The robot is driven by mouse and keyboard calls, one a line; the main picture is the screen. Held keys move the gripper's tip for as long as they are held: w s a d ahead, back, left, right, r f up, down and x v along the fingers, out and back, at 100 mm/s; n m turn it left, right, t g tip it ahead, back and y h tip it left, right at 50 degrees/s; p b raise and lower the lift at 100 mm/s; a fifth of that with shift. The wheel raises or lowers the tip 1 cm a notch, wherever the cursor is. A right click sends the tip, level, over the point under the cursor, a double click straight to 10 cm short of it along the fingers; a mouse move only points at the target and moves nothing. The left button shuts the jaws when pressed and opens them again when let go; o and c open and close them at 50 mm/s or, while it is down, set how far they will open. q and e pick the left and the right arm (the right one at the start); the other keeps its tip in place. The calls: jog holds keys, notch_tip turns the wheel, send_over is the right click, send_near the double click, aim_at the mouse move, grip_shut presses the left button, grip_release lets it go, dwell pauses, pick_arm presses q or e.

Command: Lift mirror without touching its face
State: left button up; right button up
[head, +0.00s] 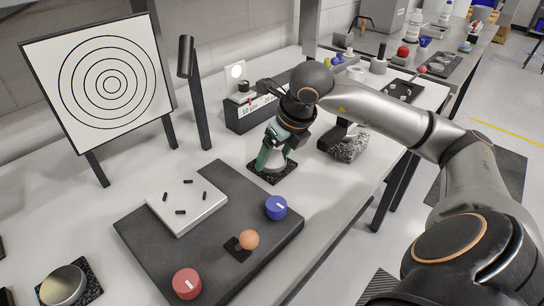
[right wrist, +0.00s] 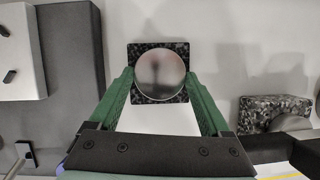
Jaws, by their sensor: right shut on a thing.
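The mirror (right wrist: 160,74) is a round grey disc with a shiny face turned up toward the right wrist camera. It sits over a black speckled square pad (right wrist: 178,47). My right gripper (right wrist: 160,78) has its green fingers on the left and right edges of the disc, shut on its rim, with the face clear between them. In the head view, my right gripper (head: 274,156) points down at the mirror (head: 272,176), which is mostly hidden behind the fingers. The pad (head: 259,179) lies on the white table. I cannot tell any gap between mirror and pad. My left gripper is not in view.
A speckled block (head: 350,147) stands right of the gripper. Another round disc (head: 63,286) lies front left. A target board (head: 100,80) stands behind.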

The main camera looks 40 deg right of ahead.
jog(key=shift+c, duration=1.3)
jog(key=shift+r, duration=0.1)
